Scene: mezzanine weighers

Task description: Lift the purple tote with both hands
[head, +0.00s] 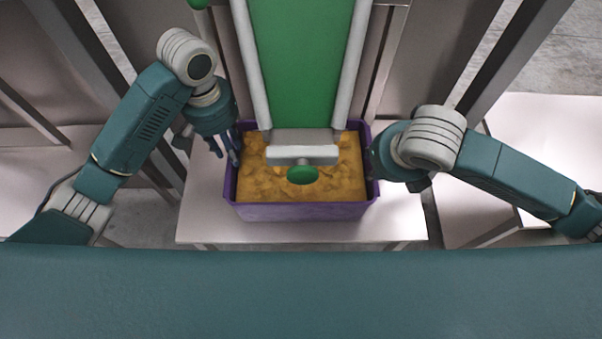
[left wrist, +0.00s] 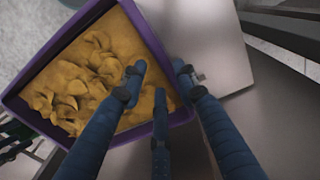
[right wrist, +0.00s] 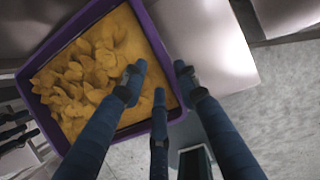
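The purple tote (head: 300,211) stands upright on a pale table, filled with yellow-brown chip-like pieces (head: 345,180). My left gripper (head: 228,150) is at the tote's left wall. In the left wrist view its fingers (left wrist: 160,78) are spread, with the tote's rim (left wrist: 50,52) passing between them; I cannot tell if they touch it. My right gripper (head: 373,168) is at the right wall, its fingers mostly hidden by the hand in the head view. In the right wrist view its fingers (right wrist: 160,78) are also spread on either side of the rim (right wrist: 75,36).
A green chute with pale side rails (head: 303,60) comes down from behind; its pale end bar and green knob (head: 302,174) hang over the tote. The pale table (head: 205,215) is bare around the tote. Grey posts (head: 75,40) stand behind, and another pale table (head: 550,140) is at right.

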